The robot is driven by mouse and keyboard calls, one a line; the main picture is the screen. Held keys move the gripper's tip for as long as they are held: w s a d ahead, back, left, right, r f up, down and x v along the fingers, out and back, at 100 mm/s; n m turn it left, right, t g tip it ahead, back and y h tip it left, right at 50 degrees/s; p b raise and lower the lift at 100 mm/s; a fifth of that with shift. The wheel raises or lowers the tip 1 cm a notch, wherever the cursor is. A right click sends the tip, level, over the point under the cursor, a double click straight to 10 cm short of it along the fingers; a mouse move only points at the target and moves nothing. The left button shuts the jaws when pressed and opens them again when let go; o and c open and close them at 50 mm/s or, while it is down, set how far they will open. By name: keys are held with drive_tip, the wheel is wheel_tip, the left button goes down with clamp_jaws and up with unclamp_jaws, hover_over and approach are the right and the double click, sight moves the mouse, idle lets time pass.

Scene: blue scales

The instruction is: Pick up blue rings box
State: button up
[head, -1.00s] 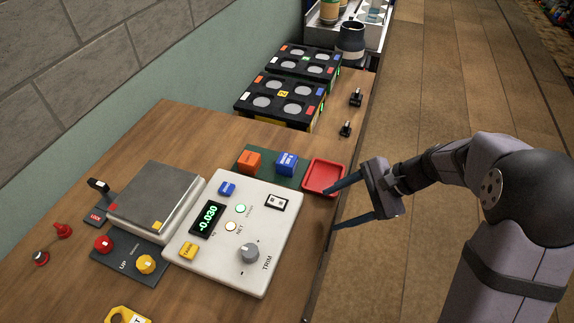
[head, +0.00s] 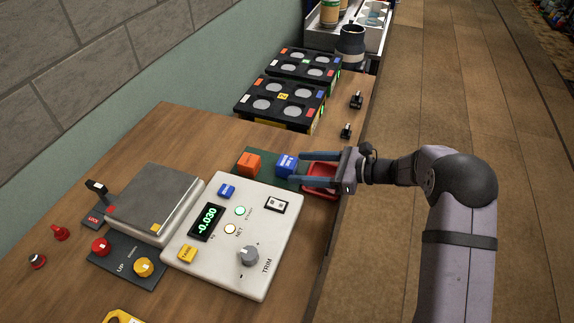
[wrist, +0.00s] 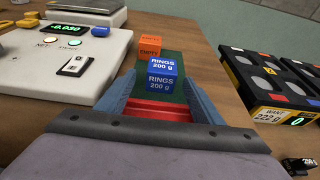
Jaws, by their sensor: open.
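The blue rings box (head: 286,165), marked "RINGS 200 g", stands upright on a dark green mat (head: 301,181). It also shows in the wrist view (wrist: 162,75), straight ahead between the fingers. My gripper (head: 296,171) is open, with its two blue fingers pointing left toward the box. In the wrist view my gripper (wrist: 162,103) has one finger on each side of the near end of the mat. I cannot tell whether the fingertips reach past the box's front face. Nothing is held.
An orange box (head: 249,163) stands left of the blue one. A red tray (head: 322,192) lies under my gripper. A white scale console (head: 222,266) reading -0.030 is close on the near side. Black racks (head: 282,103) stand behind. The table's right edge is close.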

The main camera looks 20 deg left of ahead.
sight(296, 166)
drive_tip(key=shift+p+x, duration=1.15)
drive_tip(key=shift+x, duration=1.6)
drive_tip(key=shift+w+r, duration=0.1)
drive_tip(key=c, duration=1.2)
